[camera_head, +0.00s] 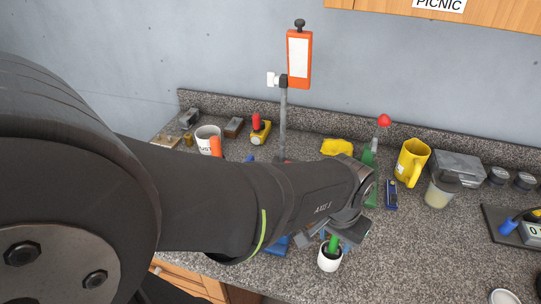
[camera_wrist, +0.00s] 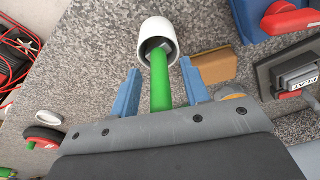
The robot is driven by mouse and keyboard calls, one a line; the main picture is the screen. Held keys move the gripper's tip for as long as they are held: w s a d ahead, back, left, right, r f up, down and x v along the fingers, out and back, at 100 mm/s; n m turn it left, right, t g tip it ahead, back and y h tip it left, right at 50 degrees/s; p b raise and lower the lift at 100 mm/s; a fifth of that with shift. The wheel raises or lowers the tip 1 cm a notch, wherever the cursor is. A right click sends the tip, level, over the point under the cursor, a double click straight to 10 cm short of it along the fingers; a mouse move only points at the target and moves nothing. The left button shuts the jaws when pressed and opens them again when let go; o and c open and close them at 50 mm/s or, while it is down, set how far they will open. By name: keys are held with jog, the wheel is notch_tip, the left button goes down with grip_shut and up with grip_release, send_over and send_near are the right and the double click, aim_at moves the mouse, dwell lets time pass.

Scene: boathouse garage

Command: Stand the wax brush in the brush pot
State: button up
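The wax brush (camera_wrist: 161,82) has a green handle, and a greyish part of it shows inside the pot's mouth in the wrist view. The brush pot (camera_wrist: 154,30) is a small white cup. In the head view the pot (camera_head: 329,262) stands on the counter with the green handle (camera_head: 333,243) rising from it, just below my gripper's body. My gripper (camera_wrist: 160,66) has two blue fingers, one on each side of the handle. Clear gaps show between fingers and handle, so it is open. The brush's lower end is hidden inside the pot.
An orange-headed post (camera_head: 299,60) rises at the back. Counter right of the pot is clear. My arm hides the left middle.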

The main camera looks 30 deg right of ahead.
notch_tip(320, 180, up, 17)
jog(key=s+a, duration=0.1)
jog(key=a, duration=0.1)
jog(key=shift+a+r, duration=0.15)
jog(key=shift+a, duration=0.05)
dwell(0.4)
dwell(0.8)
jog(key=f, duration=0.5)
jog(key=d+f, duration=0.1)
jog(key=f, duration=0.5)
jog(key=w+d+f, duration=0.1)
jog(key=f, duration=0.5)
jog(key=shift+d+f, duration=0.2)
jog(key=shift+r, duration=0.25)
